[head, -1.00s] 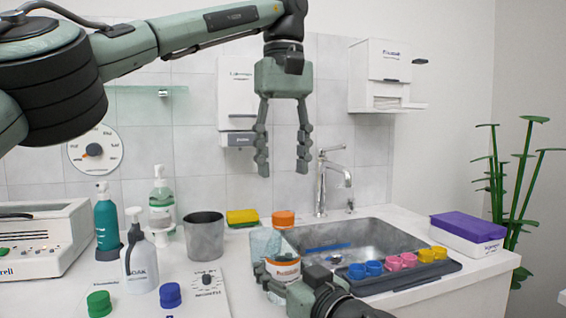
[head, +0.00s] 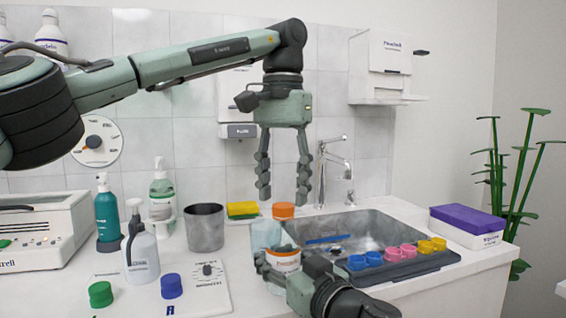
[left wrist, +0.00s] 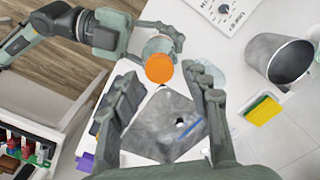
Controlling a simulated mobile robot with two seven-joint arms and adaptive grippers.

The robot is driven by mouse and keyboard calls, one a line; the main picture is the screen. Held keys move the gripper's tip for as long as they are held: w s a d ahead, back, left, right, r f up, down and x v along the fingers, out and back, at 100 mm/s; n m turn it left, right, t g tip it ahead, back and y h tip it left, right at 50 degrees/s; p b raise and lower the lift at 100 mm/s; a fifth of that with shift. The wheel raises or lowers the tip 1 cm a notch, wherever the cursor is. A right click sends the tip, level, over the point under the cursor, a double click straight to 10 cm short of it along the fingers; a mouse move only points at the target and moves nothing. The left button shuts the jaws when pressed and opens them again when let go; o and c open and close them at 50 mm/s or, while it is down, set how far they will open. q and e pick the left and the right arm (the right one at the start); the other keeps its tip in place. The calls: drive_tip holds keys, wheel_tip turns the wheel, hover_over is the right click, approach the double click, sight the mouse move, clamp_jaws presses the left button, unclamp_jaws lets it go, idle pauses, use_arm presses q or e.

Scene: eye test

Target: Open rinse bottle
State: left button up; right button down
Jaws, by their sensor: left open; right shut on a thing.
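The rinse bottle (head: 267,237) is clear with a label and an orange cap (head: 283,210). It stands upright at the sink's left front. My right gripper (head: 278,263) is shut around its lower body, partly hiding it. My left gripper (head: 283,197) is open, pointing down, its fingertips just above and around the cap's sides. The cap also shows in the left wrist view (left wrist: 159,68), between the fingers and beyond their tips, apart from them. The cap sits on the bottle.
The sink (head: 362,225) and faucet (head: 321,175) lie behind and right. A dark tray (head: 440,262) with several coloured caps stands at right. A grey cup (head: 204,229), yellow sponge (head: 243,209), a white pump bottle (head: 140,252) and loose green (head: 101,293) and blue (head: 171,287) caps are at left.

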use_arm(q)
drive_tip(key=shift+f, duration=0.95)
drive_tip(key=shift+c, duration=0.3)
